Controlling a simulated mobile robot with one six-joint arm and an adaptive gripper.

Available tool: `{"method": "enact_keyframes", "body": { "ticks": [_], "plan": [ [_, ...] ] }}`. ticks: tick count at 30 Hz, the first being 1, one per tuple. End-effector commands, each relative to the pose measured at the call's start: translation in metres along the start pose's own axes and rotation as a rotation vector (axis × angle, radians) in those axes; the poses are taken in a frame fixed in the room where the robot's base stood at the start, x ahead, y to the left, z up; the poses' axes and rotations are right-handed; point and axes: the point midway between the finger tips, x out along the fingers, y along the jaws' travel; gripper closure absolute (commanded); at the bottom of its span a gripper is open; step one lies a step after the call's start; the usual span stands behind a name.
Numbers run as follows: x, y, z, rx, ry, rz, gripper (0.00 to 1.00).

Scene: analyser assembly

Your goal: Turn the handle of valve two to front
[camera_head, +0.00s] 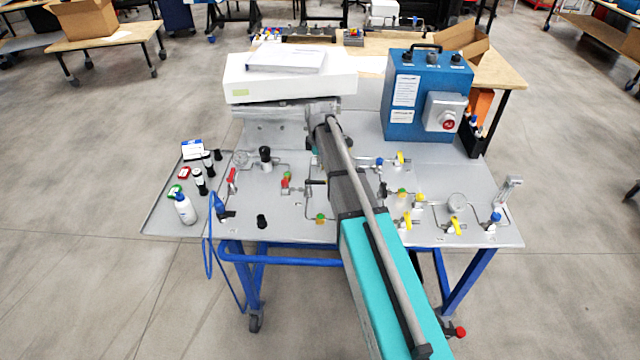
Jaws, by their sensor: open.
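Several small valves sit on the grey panel (300,232); none has a readable label, so I cannot tell which is valve two. On the right half are valves with yellow handles: an upper one (400,158), a middle one (407,220) and a right one (456,226). On the left half is a valve with a red handle (232,178). My arm reaches from the lower right over the middle of the panel and hides part of it. My gripper's fingers cannot be made out behind the arm.
A blue box (425,90) with a red knob stands at the panel's back right. A white box (290,82) with papers stands at the back left. A white bottle (185,208) and several vials stand on the left. A blue cable (212,240) hangs over the front edge.

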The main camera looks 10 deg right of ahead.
Motion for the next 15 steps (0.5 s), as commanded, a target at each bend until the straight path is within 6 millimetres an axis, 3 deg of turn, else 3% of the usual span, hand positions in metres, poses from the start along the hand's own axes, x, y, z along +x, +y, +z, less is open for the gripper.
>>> {"method": "enact_keyframes", "body": {
  "ticks": [15],
  "plan": [
    [0.043,0.0,0.001,0.001,0.0,0.0,0.43]
  ]
}}
